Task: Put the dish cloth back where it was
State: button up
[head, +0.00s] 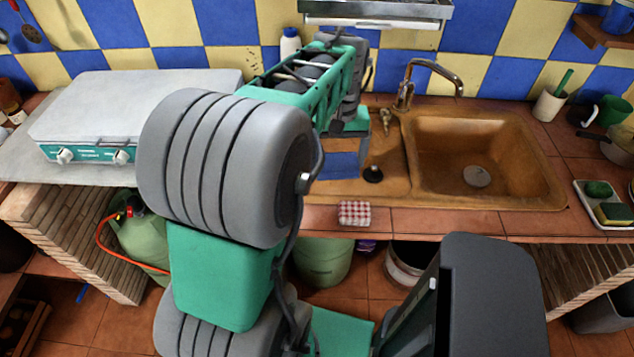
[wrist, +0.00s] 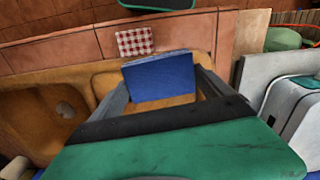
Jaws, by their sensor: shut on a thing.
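The dish cloth appears to be the flat blue folded piece in the wrist view (wrist: 162,77), between the two fingers of my gripper (wrist: 163,85). My gripper is shut on it. In the head view the blue cloth (head: 335,166) shows below my wrist, over the left, drainboard part of the brown sink (head: 480,115). How far it is above the surface I cannot tell. My forearm hides most of the gripper in the head view.
A tap (head: 405,92) stands behind the sink. A white-lidded stove (head: 130,110) is at left. A tray with sponges (head: 606,208) is at right.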

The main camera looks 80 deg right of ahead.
aim_at(358, 164)
jog(key=shift+m, duration=0.6)
jog(key=s, duration=0.5)
jog(key=shift+a+f, duration=0.15)
jog(key=shift+f, duration=0.2)
jog(key=w+d+f+p, duration=0.1)
jog(key=w+d+f, duration=0.1)
jog(key=w+f, duration=0.1)
jog(key=w+d+f+p, duration=0.1)
jog(key=w+d+f, duration=0.2)
jog(key=w, duration=0.1)
jog(key=w+d+f+p, duration=0.1)
jog(key=w+d+f, duration=0.1)
jog(key=w+f, duration=0.1)
jog(key=shift+w+d+f+p, duration=0.2)
jog(key=shift+w+d+p, duration=0.2)
jog(key=shift+w, duration=0.15)
notch_tip(358, 164, down, 3)
jog(key=shift+w+r+p, duration=0.1)
jog(key=shift+r+p, duration=0.1)
jog(key=shift+p, duration=0.45)
jog(key=shift+f, duration=0.4)
jog(key=shift+f, duration=0.1)
jog(key=o, duration=1)
jog(key=shift+o, duration=0.3)
